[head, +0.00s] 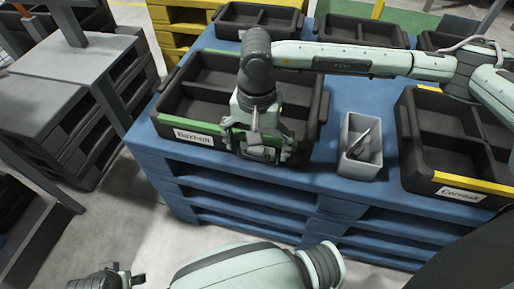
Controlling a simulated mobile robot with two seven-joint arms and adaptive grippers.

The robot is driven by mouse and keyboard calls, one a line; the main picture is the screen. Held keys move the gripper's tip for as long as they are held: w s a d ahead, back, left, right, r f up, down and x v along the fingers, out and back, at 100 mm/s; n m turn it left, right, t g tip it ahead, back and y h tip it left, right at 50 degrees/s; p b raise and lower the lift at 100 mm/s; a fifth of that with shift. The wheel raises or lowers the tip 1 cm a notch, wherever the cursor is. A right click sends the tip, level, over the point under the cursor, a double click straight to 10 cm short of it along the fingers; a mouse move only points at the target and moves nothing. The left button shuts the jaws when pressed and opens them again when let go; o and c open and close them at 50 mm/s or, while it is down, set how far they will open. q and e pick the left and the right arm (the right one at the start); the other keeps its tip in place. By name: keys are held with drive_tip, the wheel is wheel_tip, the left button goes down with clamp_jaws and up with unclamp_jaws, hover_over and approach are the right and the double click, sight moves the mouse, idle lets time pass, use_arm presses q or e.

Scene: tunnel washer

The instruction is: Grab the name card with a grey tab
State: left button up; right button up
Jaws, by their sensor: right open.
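My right gripper (262,150) is open and points down at the front rim of a black divided crate (160,110). A small pale piece (264,153) shows between and behind its fingers; I cannot tell whether it is a card or touches them. A white name card reading something like "Bexholt" (194,138) is on the crate's green front strip, left of the gripper. A grey bin (361,168) right of the gripper holds a thin grey item (362,141), too small to identify. I cannot make out a grey tab. My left gripper (128,279) is low at the bottom left, its fingers unclear.
The crates stand on a blue pallet stack (250,204). Another black crate with a yellow strip and a name card (460,194) stands at the right. More black crates (362,30) line the back. Grey pallets (50,105) stand at left. Floor (120,215) is open in front.

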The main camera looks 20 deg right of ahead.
drive_tip(key=c, duration=1)
drive_tip(key=shift+o, duration=0.2)
drive_tip(key=shift+r, duration=0.1)
